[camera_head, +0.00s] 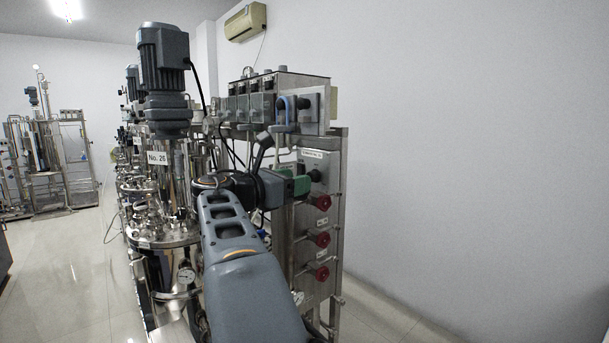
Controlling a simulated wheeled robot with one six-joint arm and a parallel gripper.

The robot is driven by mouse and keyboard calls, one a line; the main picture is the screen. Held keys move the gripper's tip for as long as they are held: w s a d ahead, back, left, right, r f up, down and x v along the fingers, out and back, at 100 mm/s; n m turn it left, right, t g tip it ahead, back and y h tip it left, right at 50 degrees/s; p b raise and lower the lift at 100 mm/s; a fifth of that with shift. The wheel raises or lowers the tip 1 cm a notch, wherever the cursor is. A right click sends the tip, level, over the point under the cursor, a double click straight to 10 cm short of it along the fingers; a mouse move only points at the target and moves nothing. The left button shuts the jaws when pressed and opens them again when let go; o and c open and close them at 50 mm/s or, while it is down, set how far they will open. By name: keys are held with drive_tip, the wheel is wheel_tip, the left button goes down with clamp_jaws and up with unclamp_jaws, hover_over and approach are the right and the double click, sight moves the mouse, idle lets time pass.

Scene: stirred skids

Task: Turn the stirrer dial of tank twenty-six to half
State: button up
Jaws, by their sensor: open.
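Tank twenty-six (180,190) is the steel vessel at left of centre, with a "No. 26" label (157,158) below a large grey stirrer motor (164,55). A grey control box (319,163) with a small, hard-to-read label on top is on the steel panel right of the tank. A dark dial (316,176) shows on the box's face; its pointer setting is too small to read. My gripper (301,185), with green parts, is open just left of the dial. I cannot tell whether it touches the dial. My arm hides part of the tank and panel.
Three red round knobs (321,239) run down the panel below the box. Grey boxes and a blue hose (283,108) sit above my gripper. More tanks stand behind on the left, another skid (50,155) farther back. The floor at left and right is clear.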

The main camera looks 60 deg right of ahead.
sight(313, 176)
drive_tip(key=shift+p+x, duration=0.3)
drive_tip(key=shift+x, duration=1.5)
drive_tip(key=shift+c, duration=0.5)
drive_tip(key=c, duration=0.8)
drive_tip(key=shift+c, duration=0.2)
drive_tip(key=shift+f, duration=0.1)
drive_tip(key=m+g+b, duration=0.1)
drive_tip(key=m+b, duration=1.3)
drive_tip(key=m, duration=1)
drive_tip(key=shift+m, duration=0.3)
